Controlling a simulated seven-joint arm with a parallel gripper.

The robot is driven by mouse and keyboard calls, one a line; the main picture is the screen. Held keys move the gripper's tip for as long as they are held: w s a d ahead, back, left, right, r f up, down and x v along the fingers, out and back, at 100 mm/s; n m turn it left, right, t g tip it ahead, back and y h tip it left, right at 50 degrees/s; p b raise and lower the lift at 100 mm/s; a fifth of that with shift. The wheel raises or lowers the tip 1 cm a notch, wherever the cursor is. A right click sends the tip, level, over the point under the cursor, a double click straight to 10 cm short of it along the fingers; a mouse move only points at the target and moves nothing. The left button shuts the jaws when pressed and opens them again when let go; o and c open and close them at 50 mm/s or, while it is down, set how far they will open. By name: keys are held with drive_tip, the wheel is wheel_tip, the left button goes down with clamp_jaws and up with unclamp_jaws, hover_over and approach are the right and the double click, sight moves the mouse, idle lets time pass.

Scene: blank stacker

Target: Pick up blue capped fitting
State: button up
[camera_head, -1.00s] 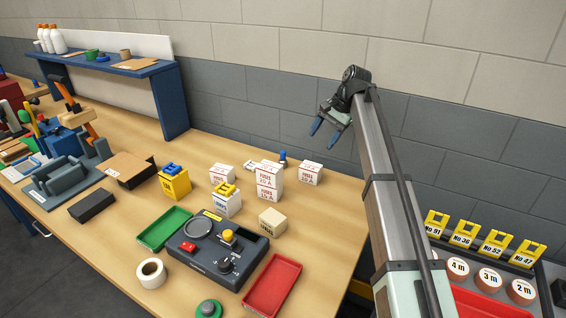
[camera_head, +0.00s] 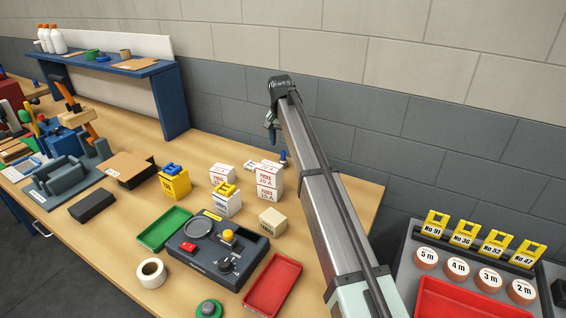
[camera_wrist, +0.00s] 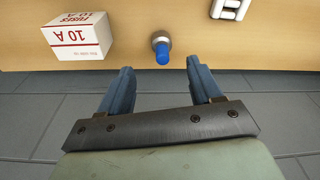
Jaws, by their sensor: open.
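The blue capped fitting (camera_head: 283,155) stands near the back edge of the wooden bench, just left of my arm. In the wrist view the fitting (camera_wrist: 162,51) shows a blue cap in front of a metal collar. My gripper (camera_wrist: 159,67) is open, with its two blue fingers on either side of the line to the fitting and nothing between them. The fitting appears just beyond the fingertips, untouched. In the head view my gripper (camera_head: 271,130) hangs above and behind the fitting, with its fingers seen nearly edge-on.
A white 10 A fuse box (camera_wrist: 76,38) stands left of the fitting in the wrist view. A white part (camera_wrist: 230,8) lies to the right there. Stacked fuse boxes (camera_head: 269,181) stand close by in the head view. The grey block wall rises behind the bench.

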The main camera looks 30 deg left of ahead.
sight(283, 159)
drive_tip(key=shift+w+a+f, duration=0.1)
drive_tip(key=shift+w+f, duration=0.15)
drive_tip(key=shift+f, duration=1.3)
drive_tip(key=shift+w+a+f, duration=0.1)
drive_tip(key=shift+w+f, duration=0.1)
drive_tip(key=shift+f, duration=1.35)
drive_tip(key=shift+w+a+f, duration=0.1)
drive_tip(key=shift+w+f, duration=0.15)
drive_tip(key=shift+f, duration=1.3)
drive_tip(key=c, duration=1.1)
drive_tip(key=shift+c, duration=0.2)
drive_tip(key=shift+r, duration=0.1)
